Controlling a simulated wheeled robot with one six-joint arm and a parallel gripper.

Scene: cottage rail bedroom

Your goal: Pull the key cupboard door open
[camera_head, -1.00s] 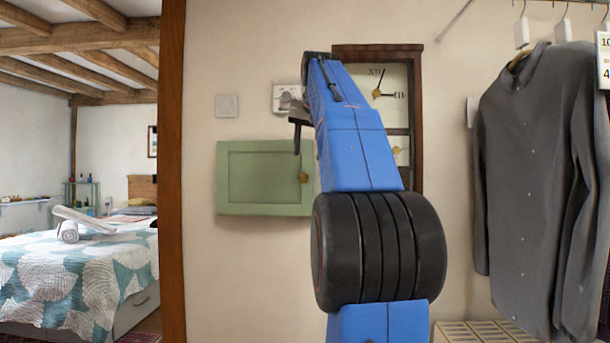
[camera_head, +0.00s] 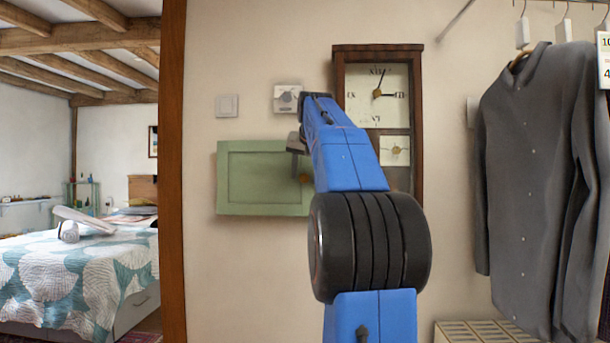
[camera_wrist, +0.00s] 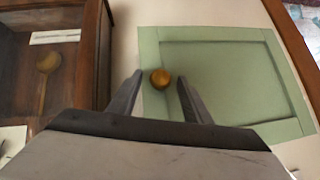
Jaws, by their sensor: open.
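The key cupboard is a small green wall box; its panelled door (camera_head: 255,178) is closed flat in the head view. The door also fills the right half of the wrist view (camera_wrist: 225,80). In the head view my gripper (camera_head: 296,142) is at the door's upper right, partly hidden by my arm.
A dark wooden wall clock (camera_head: 337,75) hangs close on the right of the cupboard. A thermostat (camera_head: 287,98) and a switch (camera_head: 227,106) are above it. A grey shirt (camera_head: 530,190) hangs at far right. A wooden post (camera_head: 172,170) stands left, with a bed beyond.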

